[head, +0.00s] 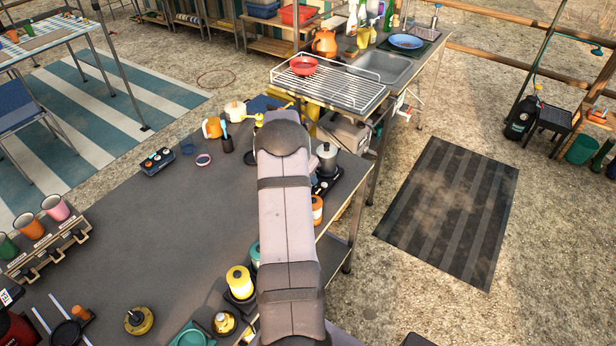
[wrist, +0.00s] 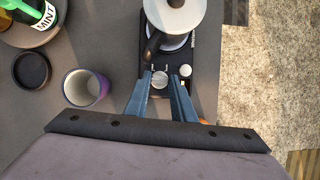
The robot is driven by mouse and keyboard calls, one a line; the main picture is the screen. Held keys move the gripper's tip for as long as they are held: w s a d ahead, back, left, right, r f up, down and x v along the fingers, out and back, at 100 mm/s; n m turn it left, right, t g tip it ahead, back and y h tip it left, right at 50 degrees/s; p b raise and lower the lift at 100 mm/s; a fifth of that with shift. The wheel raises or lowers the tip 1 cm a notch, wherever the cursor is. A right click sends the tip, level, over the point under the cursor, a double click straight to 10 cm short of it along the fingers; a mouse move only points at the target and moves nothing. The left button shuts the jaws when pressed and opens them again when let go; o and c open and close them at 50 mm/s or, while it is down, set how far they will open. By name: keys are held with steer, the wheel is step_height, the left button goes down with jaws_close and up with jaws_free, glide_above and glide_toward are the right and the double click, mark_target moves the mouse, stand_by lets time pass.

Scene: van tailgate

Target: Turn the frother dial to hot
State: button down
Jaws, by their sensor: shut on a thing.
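The frother (wrist: 175,18) is at the top of the wrist view, a pale round-topped jug with a dark handle on a black base (wrist: 152,48). In the head view the silver jug (head: 327,157) stands just right of my arm. A round grey dial (wrist: 160,80) sits on the front of the base, with small pale marks near it. My gripper (wrist: 164,78) has its two blue fingers on either side of this dial and is shut on it. The setting of the dial is too small to read. My arm hides the gripper in the head view.
A white round knob (wrist: 185,71) is just right of the right finger. A purple-rimmed cup (wrist: 86,88), a black round dish (wrist: 31,69) and a mint-labelled bottle (wrist: 38,12) stand left. The table edge is close on the right. The middle of the table (head: 150,215) is clear.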

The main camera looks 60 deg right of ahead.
steer(key=m, duration=0.1)
steer(key=m+g+b, duration=0.1)
steer(key=m, duration=0.3)
steer(key=shift+w+d+f+g+b, duration=0.1)
steer(key=shift+w+g+b, duration=0.15)
steer(key=shift+g+b, duration=0.15)
steer(key=shift+w+m+g+y+b, duration=0.1)
steer(key=shift+m+g+y+b, duration=0.5)
steer(key=shift+m, duration=1.2)
steer(key=c, duration=1.5)
jaws_free()
